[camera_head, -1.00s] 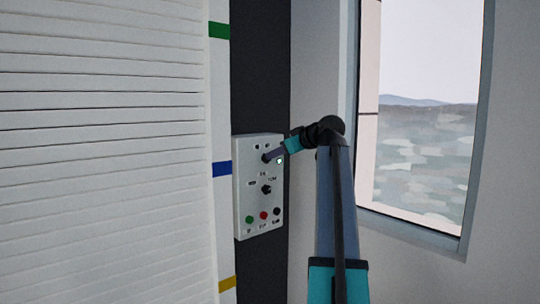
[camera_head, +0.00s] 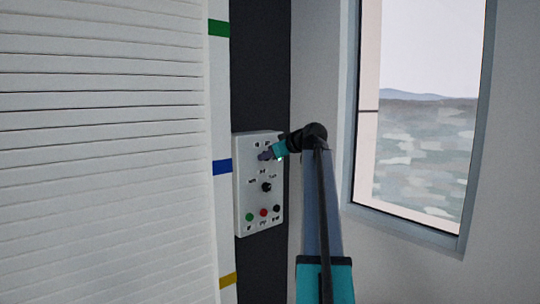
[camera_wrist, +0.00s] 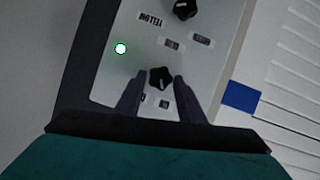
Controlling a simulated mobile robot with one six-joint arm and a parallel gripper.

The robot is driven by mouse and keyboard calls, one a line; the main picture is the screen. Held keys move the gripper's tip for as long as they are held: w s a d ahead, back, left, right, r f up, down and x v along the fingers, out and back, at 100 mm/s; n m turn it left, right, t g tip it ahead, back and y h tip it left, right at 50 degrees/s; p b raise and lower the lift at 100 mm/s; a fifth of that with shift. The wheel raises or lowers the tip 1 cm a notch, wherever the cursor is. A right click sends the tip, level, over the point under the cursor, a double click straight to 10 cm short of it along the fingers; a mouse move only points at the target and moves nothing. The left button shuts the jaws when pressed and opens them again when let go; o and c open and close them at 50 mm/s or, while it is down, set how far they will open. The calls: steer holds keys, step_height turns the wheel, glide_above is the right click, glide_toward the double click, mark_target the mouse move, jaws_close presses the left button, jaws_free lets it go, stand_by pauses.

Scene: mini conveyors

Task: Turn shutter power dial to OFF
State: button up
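A light grey control panel (camera_head: 243,200) hangs on a dark strip of wall. Its upper black dial (camera_wrist: 161,76) sits between the two fingertips of my gripper (camera_wrist: 159,79) in the wrist view, with a small gap at the left finger. My gripper is open, with one finger on each side of this dial; whether either touches it cannot be told. In the head view my gripper (camera_head: 266,156) covers that dial.
A lit whitish-green lamp (camera_wrist: 120,48) is beside the upper dial. Green (camera_head: 249,217), red (camera_head: 263,212) and black (camera_head: 276,209) buttons line the panel's bottom. A white slatted shutter (camera_head: 100,150) is at left, a window (camera_head: 420,110) at right.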

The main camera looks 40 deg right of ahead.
steer(key=c, duration=0.7)
steer(key=shift+o, duration=0.2)
steer(key=shift+d, duration=0.1)
steer(key=m+y, duration=0.1)
steer(key=m, duration=0.1)
steer(key=m+y, duration=0.2)
steer(key=m, duration=0.1)
steer(key=d+m+t+y, duration=0.1)
steer(key=m+y, duration=0.1)
steer(key=m, duration=0.1)
steer(key=shift+f, duration=0.2)
stand_by(0.4)
steer(key=o, duration=1)
steer(key=shift+o, duration=0.2)
steer(key=shift+s, duration=0.1)
